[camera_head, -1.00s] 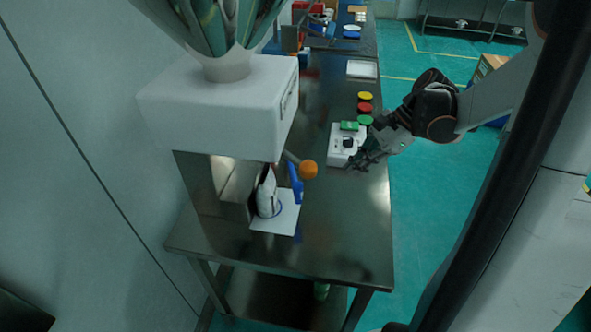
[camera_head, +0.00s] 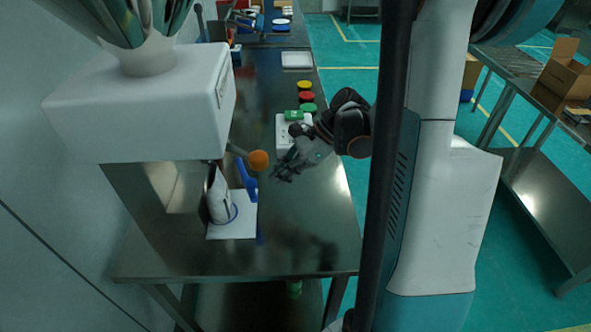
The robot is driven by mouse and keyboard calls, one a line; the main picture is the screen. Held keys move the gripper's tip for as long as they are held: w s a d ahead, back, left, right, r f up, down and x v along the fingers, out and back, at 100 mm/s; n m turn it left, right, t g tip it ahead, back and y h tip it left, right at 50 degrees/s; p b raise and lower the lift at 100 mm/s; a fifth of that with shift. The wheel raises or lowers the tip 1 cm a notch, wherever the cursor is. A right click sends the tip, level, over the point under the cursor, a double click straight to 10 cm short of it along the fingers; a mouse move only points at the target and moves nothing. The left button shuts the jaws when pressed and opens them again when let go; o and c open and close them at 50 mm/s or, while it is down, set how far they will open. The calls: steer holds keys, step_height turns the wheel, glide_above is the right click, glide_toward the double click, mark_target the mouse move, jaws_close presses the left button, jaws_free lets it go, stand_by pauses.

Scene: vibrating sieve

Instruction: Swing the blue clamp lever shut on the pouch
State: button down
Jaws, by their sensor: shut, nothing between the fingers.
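The blue clamp lever (camera_head: 248,182) stands tilted under the white machine head, at the right side of the pouch. The pouch (camera_head: 219,196) is white with a dark edge and stands on a white plate (camera_head: 243,226). Part of it is hidden beneath the machine. My gripper (camera_head: 283,172) is shut and empty above the steel table, to the right of the lever and apart from it. It is close to an orange ball knob (camera_head: 259,160), which sits on a grey rod between the lever and my gripper.
A white control box (camera_head: 283,131) with a green switch stands behind my gripper. Yellow, red and green round items (camera_head: 306,97) line the table's right edge. The front of the steel table (camera_head: 300,245) is clear. The bulky machine head (camera_head: 150,105) overhangs the left.

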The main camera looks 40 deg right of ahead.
steer(key=shift+w+a+b, duration=0.15)
steer(key=shift+w+a, duration=0.05)
steer(key=shift+a, duration=0.45)
steer(key=shift+w+a+b, duration=0.15)
steer(key=shift+w+a, duration=0.05)
steer(key=shift+a, duration=0.4)
steer(key=shift+m+t+h, duration=0.3)
steer(key=shift+m+t, duration=0.3)
steer(key=shift+m, duration=0.1)
steer(key=a, duration=0.5)
steer(key=shift+w+a, duration=0.1)
steer(key=shift+a, duration=0.05)
steer(key=shift+w+a, duration=0.25)
steer(key=shift+a, duration=0.3)
